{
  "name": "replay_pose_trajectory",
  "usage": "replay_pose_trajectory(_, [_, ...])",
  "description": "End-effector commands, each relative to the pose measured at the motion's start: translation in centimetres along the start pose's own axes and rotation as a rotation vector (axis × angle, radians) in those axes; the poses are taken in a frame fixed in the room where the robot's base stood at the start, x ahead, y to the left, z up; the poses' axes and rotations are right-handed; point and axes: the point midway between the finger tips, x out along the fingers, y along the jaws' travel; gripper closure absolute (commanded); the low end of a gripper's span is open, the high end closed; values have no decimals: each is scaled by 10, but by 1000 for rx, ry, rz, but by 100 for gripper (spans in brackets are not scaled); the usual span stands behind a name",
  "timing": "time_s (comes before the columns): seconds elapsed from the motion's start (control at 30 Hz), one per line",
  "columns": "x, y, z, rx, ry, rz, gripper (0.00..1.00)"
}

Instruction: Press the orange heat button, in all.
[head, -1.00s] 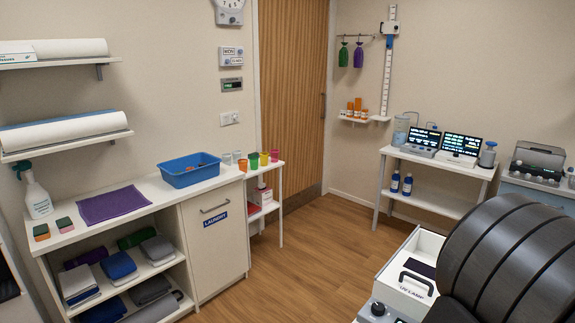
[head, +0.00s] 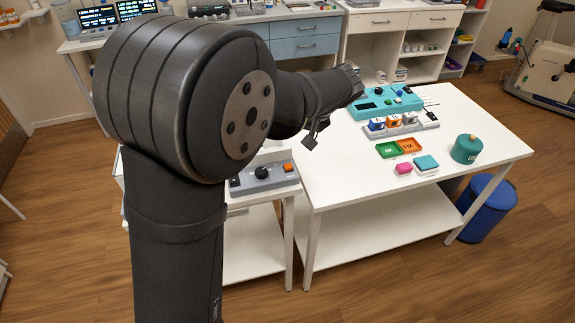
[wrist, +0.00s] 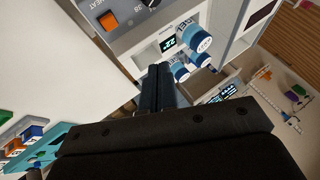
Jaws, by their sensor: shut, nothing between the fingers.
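The orange heat button (head: 288,167) sits at the right end of a grey control box (head: 262,180), beside a black knob (head: 262,172). In the wrist view the orange button (wrist: 109,21), marked HEAT, shows at the top, on the grey panel (wrist: 125,38). My gripper (wrist: 160,72) is shut and empty. In that picture its tips are below and right of the button and appear apart from it.
In the wrist view, blue-and-white bottles (wrist: 196,40) stand close to my fingertips beside a small lit display (wrist: 168,44). In the head view a white table (head: 350,185) to the right carries a teal device (head: 385,102), coloured trays and a green canister (head: 466,149).

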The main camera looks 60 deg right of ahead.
Motion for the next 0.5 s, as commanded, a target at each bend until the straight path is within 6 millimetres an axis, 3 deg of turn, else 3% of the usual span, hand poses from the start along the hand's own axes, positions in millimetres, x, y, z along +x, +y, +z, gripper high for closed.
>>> replay_pose_trajectory(0.2, [-1,11,3,44,130,-43,100])
replay_pose_trajectory(0.5, [-2,13,3,50,158,-49,100])
